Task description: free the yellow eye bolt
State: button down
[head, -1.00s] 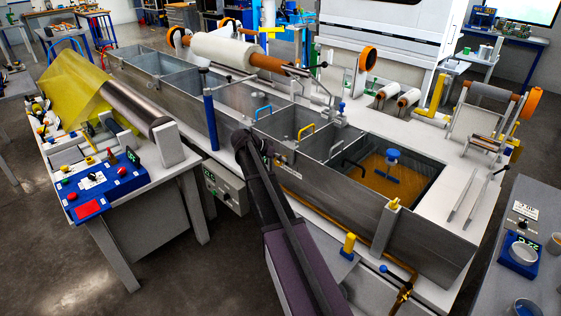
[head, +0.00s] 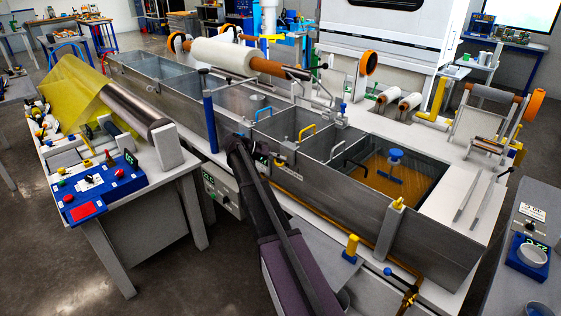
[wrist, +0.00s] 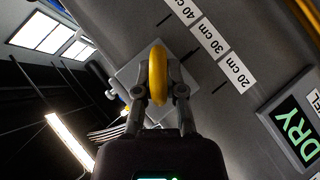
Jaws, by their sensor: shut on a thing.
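The yellow eye bolt (wrist: 158,75) shows in the wrist view as a thick yellow ring, seen nearly edge-on. My gripper (wrist: 158,88) is shut on it, with one grey finger on each side of the ring. Behind the ring is a pale square plate (wrist: 128,76) against the grey tank wall. The bolt's shank is hidden behind the ring, so I cannot tell how far it sits in the plate. In the head view my gripper is by the tank's near side, largely hidden by my dark arm, and the eye bolt cannot be made out.
The long grey tank (head: 330,205) has several compartments, one with amber liquid (head: 385,182). In the wrist view, depth labels (wrist: 212,42) and a green DRY display (wrist: 293,133) are close by.

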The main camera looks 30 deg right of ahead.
jog(key=c, duration=0.7)
grip_release()
jog(key=shift+c, duration=0.2)
jog(key=shift+r+t+p, duration=0.1)
jog(key=shift+t+p, duration=0.2)
jog(key=shift+p, duration=0.05)
